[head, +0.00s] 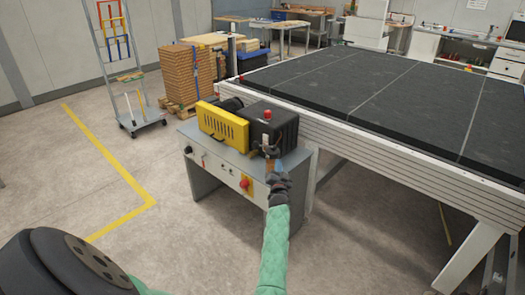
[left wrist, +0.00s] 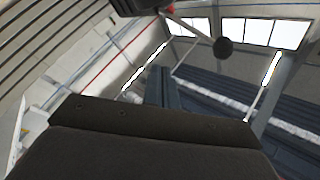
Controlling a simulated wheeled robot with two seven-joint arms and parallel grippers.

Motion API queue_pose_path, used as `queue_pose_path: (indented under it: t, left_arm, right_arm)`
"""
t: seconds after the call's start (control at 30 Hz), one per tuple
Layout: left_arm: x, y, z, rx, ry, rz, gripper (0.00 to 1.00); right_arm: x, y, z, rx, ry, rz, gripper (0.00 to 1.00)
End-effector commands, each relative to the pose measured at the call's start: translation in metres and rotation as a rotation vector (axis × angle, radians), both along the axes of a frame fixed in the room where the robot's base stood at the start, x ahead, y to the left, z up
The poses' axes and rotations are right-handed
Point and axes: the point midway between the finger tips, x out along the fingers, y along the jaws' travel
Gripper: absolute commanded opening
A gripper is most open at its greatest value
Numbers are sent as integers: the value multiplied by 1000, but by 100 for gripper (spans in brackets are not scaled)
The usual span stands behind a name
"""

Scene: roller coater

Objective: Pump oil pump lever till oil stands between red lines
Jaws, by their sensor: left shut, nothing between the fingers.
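A black pump unit (head: 272,123) with a red cap on top sits on a grey cabinet (head: 213,150). A small dark fitting and a brownish part (head: 270,166) hang at its front right corner. My left gripper (head: 276,176) is just in front of and below that part, shut and empty; whether it touches is unclear. In the left wrist view a black ball knob (left wrist: 222,47) on a thin rod, looking like the lever, stands clear of the gripper. The oil level and red lines cannot be made out. My right gripper is out of view.
A yellow motor cover (head: 222,124) stands left of the pump unit. The cabinet front has a red emergency knob (head: 246,184). A large dark-topped table (head: 400,90) adjoins on the right. The floor (head: 165,215) at front left is clear.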

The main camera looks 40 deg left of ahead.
Motion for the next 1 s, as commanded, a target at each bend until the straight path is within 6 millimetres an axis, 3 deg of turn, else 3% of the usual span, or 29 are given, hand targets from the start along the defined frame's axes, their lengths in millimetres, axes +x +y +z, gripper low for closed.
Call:
queue_pose_path:
  t: [0.2,0.4,1.0]
  left_arm:
    - [-20,8,30,284,3,186,0]
    - [-28,9,40,422,54,279,0]
    - [-27,9,42,456,85,295,0]
  right_arm:
    - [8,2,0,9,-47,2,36]
    - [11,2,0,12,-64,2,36]
    - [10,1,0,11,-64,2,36]
